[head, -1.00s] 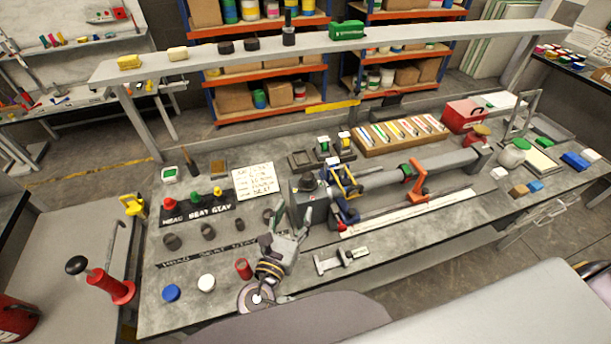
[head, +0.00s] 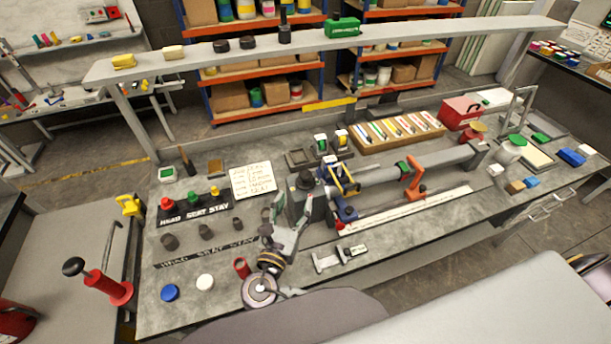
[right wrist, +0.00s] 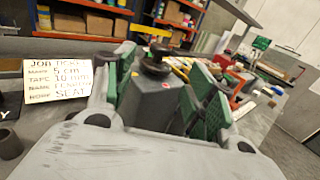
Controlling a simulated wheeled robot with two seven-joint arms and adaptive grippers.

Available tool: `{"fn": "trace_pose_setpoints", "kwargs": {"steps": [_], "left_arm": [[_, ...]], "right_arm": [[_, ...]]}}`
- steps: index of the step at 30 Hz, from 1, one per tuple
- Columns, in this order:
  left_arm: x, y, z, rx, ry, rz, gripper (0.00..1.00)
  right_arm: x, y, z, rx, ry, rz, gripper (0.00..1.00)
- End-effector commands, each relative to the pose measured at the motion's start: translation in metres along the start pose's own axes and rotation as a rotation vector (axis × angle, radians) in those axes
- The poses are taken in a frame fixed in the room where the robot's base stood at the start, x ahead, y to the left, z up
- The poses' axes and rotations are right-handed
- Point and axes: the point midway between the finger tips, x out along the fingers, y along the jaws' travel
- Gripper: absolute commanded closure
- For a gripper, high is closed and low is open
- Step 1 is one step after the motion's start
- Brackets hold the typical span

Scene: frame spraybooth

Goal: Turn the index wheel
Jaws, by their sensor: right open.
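The index wheel appears to be the black knob (head: 305,181) on top of a grey housing (head: 298,203) at the left end of the long grey tube. In the right wrist view the black knob (right wrist: 155,64) stands upright on the grey housing (right wrist: 153,98), ahead of my palm. My right gripper (head: 288,216) is at the front of the housing. Its fingers with green pads (right wrist: 163,82) are open, one on each side of the housing and knob. I see no grip on the knob; contact with the housing cannot be told. My left gripper is out of view.
A handwritten card (head: 252,179) lies left of the housing. A blue and yellow clamp (head: 340,183) is close on its right. A shelf (head: 260,47) spans above the bench.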

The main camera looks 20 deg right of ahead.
Motion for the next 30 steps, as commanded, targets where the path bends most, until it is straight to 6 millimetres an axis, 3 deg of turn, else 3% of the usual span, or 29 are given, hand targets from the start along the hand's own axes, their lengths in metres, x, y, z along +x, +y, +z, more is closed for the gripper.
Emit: {"fn": "trace_pose_setpoints", "kwargs": {"steps": [21, 30], "left_arm": [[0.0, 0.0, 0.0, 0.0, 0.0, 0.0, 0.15], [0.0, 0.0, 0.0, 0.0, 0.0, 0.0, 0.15]], "right_arm": [[0.093, 0.0, 0.0, -0.002, -0.001, 0.0, 0.45], [0.11, 0.0, 0.0, -0.001, 0.0, 0.0, 0.45]]}}
